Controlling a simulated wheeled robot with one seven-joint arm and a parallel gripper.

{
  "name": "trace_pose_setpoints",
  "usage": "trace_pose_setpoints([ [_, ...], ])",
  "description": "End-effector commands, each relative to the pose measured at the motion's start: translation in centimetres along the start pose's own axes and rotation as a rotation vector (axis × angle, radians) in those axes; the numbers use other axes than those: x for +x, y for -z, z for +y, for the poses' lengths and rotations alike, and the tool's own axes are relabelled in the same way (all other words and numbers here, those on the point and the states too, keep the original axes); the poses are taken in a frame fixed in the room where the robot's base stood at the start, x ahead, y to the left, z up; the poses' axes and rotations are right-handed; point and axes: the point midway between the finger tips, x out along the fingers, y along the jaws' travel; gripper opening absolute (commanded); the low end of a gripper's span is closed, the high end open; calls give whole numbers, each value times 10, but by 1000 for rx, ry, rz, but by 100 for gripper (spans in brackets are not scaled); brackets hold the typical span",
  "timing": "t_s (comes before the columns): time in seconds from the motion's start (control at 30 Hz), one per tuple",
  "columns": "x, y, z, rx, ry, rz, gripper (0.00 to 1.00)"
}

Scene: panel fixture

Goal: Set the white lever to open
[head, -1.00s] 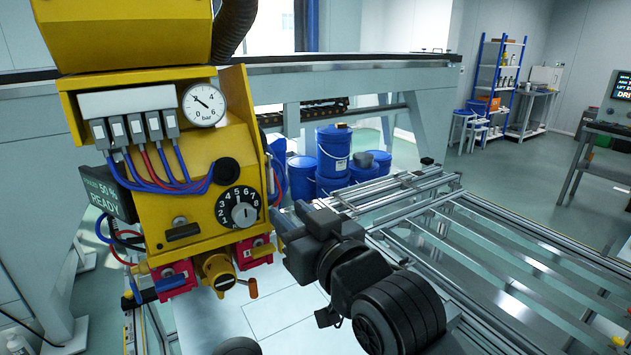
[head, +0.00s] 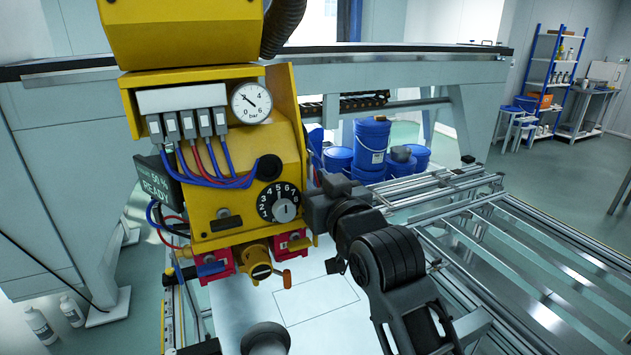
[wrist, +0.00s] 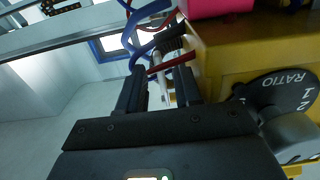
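My gripper (head: 316,197) is at the right side of the yellow machine (head: 226,195), level with its black number dial (head: 280,203). In the wrist view my gripper (wrist: 160,85) has its two dark fingers apart, beside the yellow housing. A pale narrow piece (wrist: 164,88) shows between the fingers; I cannot tell whether it is the white lever. Red and blue hoses (wrist: 150,40) pass just beyond the fingertips. In the head view my own gripper and arm cover that side of the machine, and I cannot make out a white lever there.
A black "RATIO" dial (wrist: 283,95) is close to the right of my gripper in the wrist view. Orange-handled yellow valve (head: 258,262) and red blocks (head: 213,264) hang under the machine. Blue drums (head: 371,145) stand behind. A metal rail frame (head: 490,240) fills the right.

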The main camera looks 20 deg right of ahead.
Motion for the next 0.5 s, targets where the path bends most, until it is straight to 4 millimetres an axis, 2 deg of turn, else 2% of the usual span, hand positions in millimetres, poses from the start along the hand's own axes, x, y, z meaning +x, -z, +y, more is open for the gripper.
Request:
trace_pose_setpoints([
  [0.1,0,0,0,0,0,0,34],
  [0.43,0,0,0,0,0,0,2],
  [0.5,0,0,0,0,0,0,0],
])
